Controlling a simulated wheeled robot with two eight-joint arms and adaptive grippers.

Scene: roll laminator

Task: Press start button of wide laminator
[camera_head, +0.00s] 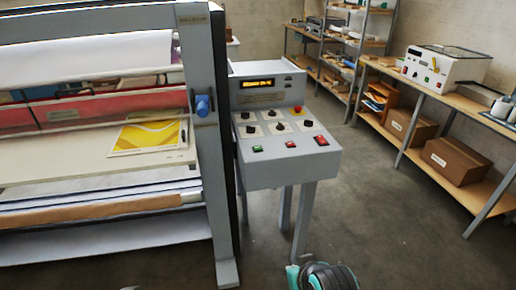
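The wide laminator (217,140) fills the left side, with a white roll, a red band and a yellow-patterned sheet on its feed table. Its grey control console (262,172) stands at its right on legs. The sloped panel has several black knobs, a green button (257,149) at the lower left, a dark red button (290,144) in the middle and a red button (321,140) at the right. Button labels are too small to read. A teal and black part of my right gripper (322,278) shows at the bottom edge, below and apart from the console; its fingers cannot be made out.
A lit amber display (258,84) and a red knob (298,108) sit above the buttons. A wooden bench (440,97) at the right holds a smaller white machine (438,68), with cardboard boxes (455,160) below. The floor between console and bench is clear.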

